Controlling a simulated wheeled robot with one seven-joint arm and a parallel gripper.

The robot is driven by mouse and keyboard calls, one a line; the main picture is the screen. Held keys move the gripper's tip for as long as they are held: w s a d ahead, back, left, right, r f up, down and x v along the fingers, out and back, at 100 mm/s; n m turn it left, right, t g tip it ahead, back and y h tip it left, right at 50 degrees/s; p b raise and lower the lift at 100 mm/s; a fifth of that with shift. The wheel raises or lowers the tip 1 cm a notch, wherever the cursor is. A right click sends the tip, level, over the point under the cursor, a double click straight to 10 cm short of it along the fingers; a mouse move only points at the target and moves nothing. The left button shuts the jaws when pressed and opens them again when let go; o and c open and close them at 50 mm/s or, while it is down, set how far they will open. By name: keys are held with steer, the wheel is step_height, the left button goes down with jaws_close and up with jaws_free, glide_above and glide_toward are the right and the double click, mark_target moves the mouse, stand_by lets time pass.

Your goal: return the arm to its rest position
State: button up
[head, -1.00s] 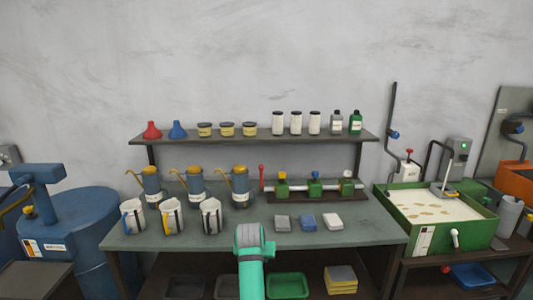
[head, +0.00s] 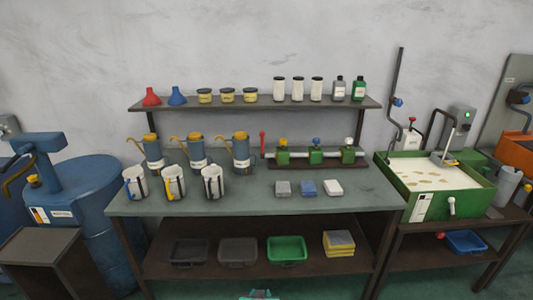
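My arm shows only as a small teal piece (head: 260,294) at the bottom edge of the head view, below the workbench (head: 260,205). My gripper's fingers are out of sight, so whether it is open or shut does not show. Nothing held by the arm is visible.
The bench carries white jugs (head: 174,183), blue oil cans (head: 197,151), a green valve manifold (head: 315,155) and small blocks (head: 308,188). Trays (head: 287,250) sit on its lower shelf. A blue drum (head: 85,215) stands left, a green basin (head: 437,200) right. Floor in front is clear.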

steer(key=s+d+f+t, duration=0.1)
steer(key=s+f, duration=0.1)
steer(key=s, duration=1.2)
steer(key=s+f+t, duration=0.2)
steer(key=s, duration=1.1)
steer(key=s+d+r+t, duration=0.1)
steer(key=s+r+t, duration=0.2)
steer(key=s+r, duration=1.6)
steer(key=shift+f+v, duration=0.35)
steer(key=shift+v, duration=1.15)
steer(key=shift+s+d, duration=0.1)
